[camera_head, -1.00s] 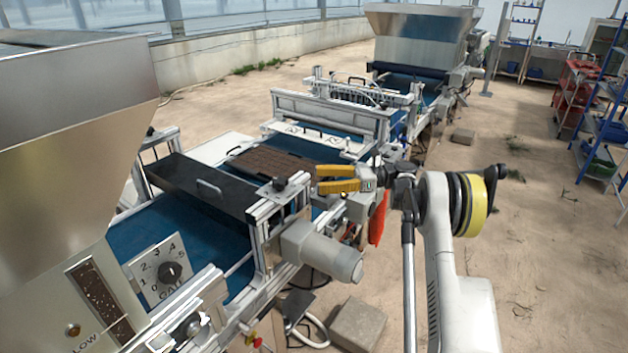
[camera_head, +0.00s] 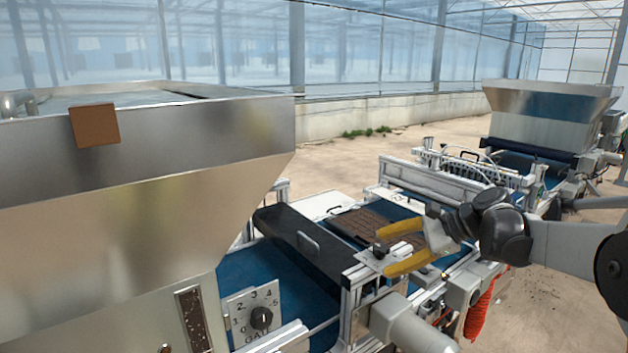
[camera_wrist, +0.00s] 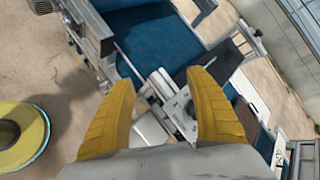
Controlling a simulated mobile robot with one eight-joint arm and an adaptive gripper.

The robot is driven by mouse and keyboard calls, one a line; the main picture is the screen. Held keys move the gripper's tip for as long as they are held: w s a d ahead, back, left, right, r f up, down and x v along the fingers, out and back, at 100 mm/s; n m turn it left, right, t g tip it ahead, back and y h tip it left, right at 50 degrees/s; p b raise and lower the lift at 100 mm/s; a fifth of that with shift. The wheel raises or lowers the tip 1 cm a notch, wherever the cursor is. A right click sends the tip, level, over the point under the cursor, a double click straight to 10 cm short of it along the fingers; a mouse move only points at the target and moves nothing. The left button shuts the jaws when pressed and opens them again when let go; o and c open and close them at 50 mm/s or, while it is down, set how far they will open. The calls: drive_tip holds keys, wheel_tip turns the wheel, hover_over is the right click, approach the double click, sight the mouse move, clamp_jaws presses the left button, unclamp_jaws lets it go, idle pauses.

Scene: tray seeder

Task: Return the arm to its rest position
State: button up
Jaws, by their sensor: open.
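My gripper (camera_head: 396,248) has yellow fingers, spread apart with nothing between them. In the head view it hangs in front of the brown seed tray (camera_head: 362,226), over the near side of the conveyor frame. In the wrist view my gripper (camera_wrist: 160,105) is open above the machine's side rail and a light metal bracket (camera_wrist: 178,112). My arm reaches in from the right edge of the head view, stretched out roughly level.
A large steel hopper (camera_head: 130,160) fills the left, with a gate dial (camera_head: 261,317) below. The blue belt (camera_head: 270,285) runs under a black cover (camera_head: 305,248). A second hopper (camera_head: 548,112) stands at the back right. Bare floor (camera_head: 330,165) lies behind the line.

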drive_tip(key=s+a+f+n+h+b, duration=0.15)
drive_tip(key=s+n+h, duration=0.4)
drive_tip(key=s, duration=0.95)
drive_tip(key=s+d+f+n+t+h, duration=0.1)
drive_tip(key=s+f+n+h, duration=0.1)
drive_tip(key=s, duration=0.5)
drive_tip(key=s+d+f+n+t+h+b, duration=0.1)
drive_tip(key=s+d+f+n+h, duration=0.1)
drive_tip(key=s+f+n, duration=0.3)
drive_tip(key=shift+s+f+n+t, duration=0.15)
drive_tip(key=shift+s+n+t, duration=0.15)
drive_tip(key=shift+s+n, duration=0.85)
